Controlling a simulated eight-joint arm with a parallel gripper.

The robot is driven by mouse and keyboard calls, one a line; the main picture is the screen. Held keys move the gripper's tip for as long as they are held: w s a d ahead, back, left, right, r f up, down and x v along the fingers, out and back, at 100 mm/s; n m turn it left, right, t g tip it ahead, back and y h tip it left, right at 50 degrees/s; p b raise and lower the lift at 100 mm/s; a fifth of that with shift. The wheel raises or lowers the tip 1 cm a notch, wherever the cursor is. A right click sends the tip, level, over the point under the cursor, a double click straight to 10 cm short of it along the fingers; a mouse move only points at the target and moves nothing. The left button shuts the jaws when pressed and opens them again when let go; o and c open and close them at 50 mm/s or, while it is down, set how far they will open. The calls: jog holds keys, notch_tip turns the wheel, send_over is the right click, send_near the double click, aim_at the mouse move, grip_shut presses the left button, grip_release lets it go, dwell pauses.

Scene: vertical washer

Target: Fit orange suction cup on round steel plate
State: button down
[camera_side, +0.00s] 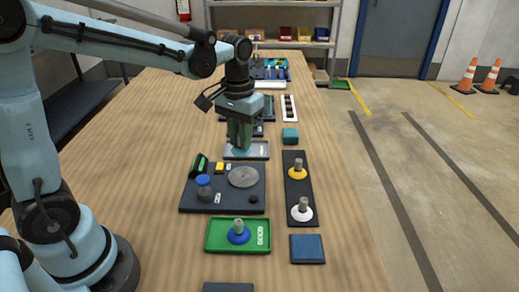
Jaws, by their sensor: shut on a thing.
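The round steel plate (243,177) is a flat grey disc on a dark board in the middle of the table. My gripper (240,150) points down over a pale grey tray (262,154), just behind that board. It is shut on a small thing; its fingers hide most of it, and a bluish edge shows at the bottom. A yellow-orange suction cup (298,173) with a grey stem stands upright on a dark strip to the right of the plate. I cannot tell whether this is the orange cup of the task; no other orange cup shows.
A white cup (302,212) stands on the same strip (300,192). A blue cup (239,234) sits in a green tray (214,236) in front. A blue-capped knob (203,187) rises left of the plate. A teal block (290,136) is right of my gripper.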

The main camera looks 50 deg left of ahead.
jog(key=shift+w+a+f, duration=0.1)
jog(key=shift+w+f, duration=0.1)
jog(key=shift+f, duration=3.75)
jog(key=shift+f, duration=0.25)
jog(key=c, duration=0.5)
grip_release()
jog(key=shift+c, duration=0.2)
jog(key=shift+r, duration=3.5)
